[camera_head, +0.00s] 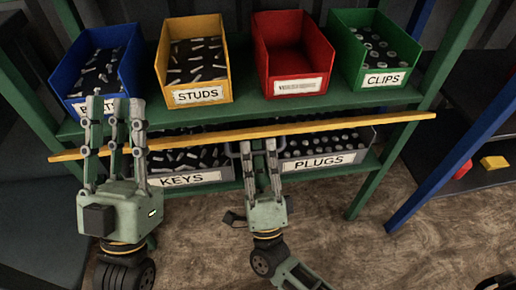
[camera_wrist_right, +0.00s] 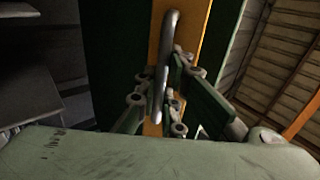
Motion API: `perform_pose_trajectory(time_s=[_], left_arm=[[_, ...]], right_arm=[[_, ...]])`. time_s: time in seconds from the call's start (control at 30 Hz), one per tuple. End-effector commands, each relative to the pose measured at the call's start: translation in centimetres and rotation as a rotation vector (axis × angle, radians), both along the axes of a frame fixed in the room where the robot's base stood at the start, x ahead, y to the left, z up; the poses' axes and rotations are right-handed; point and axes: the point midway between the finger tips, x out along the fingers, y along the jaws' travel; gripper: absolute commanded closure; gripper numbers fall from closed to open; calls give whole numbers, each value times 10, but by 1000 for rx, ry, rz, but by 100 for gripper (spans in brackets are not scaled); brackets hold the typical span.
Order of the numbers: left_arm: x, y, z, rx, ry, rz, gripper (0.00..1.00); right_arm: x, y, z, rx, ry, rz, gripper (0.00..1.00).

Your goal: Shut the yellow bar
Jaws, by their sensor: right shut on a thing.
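The yellow bar (camera_head: 340,125) runs across the front of the green shelf rack, just below the upper shelf, its left end lower than its right. In the right wrist view the bar (camera_wrist_right: 195,30) carries a grey metal handle (camera_wrist_right: 168,60). My right gripper (camera_head: 259,146) is at the middle of the bar, shut on the handle; its fingers also show around the handle in the right wrist view (camera_wrist_right: 168,95). My left gripper (camera_head: 116,108) points up in front of the bar's left part, its fingers spread and empty. It hides part of the bar and the blue bin's label.
A blue bin (camera_head: 103,65), a yellow STUDS bin (camera_head: 196,97), a red bin (camera_head: 295,85) and a green CLIPS bin (camera_head: 375,80) stand on the upper shelf. Grey KEYS (camera_head: 188,179) and PLUGS (camera_head: 318,162) bins sit below. A blue post (camera_head: 455,155) stands at right.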

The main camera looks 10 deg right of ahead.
Motion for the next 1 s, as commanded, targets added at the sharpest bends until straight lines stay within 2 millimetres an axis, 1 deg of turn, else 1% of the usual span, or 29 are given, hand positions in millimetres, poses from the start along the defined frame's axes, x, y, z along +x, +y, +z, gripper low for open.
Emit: perform_pose_trajectory(time_s=[0.33,0.37,0.57,0.87,1.0], left_arm=[[0,0,0,1,2,1,77],[0,0,0,1,2,1,77],[0,0,0,0,1,0,77],[0,0,0,0,1,0,77],[0,0,-1,1,3,0,77]], right_arm=[[0,-1,1,1,-2,-1,100],[0,-1,1,1,-2,-1,89],[0,0,1,1,-2,-1,72],[0,0,1,1,-3,-1,72],[-5,0,-5,0,1,0,72]])
